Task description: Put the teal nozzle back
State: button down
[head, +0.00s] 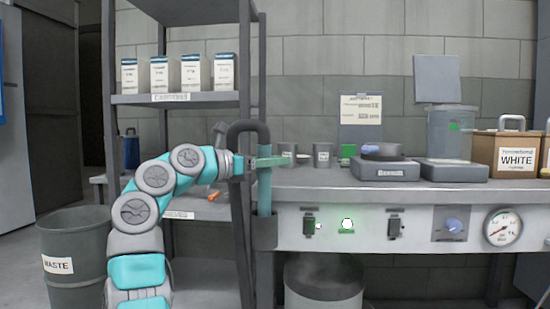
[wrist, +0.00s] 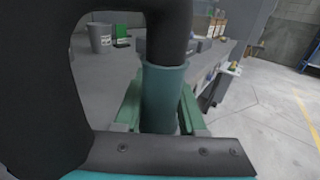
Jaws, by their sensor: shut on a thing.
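The teal nozzle (head: 264,195) is an upright tube with a thick black hose (head: 241,130) curving from its top. My gripper (head: 272,162) is shut on the tube, its green fingers level across it. In the wrist view, the tube (wrist: 163,95) stands between the two fingers, with the black hose (wrist: 168,30) above it. A dark grey holder (head: 264,233) is fixed at the left end of the bench front. The nozzle's lower end meets the holder's top in the head view. I cannot tell how deep it sits inside.
The bench (head: 330,180) carries small cups, a scale (head: 390,170) and a box labelled WHITE (head: 515,155). A shelf rack (head: 180,98) with cartons stands behind my arm. A waste bin (head: 70,255) is at left, and another bin (head: 323,285) is under the bench.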

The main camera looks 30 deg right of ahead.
jog(key=shift+f, duration=0.35)
jog(key=shift+c, duration=2)
grip_release()
jog(key=shift+a, duration=0.1)
jog(key=a, duration=0.7)
jog(key=shift+s+a+p, duration=0.15)
jog(key=shift+a+p, duration=0.2)
jog(key=shift+p, duration=0.05)
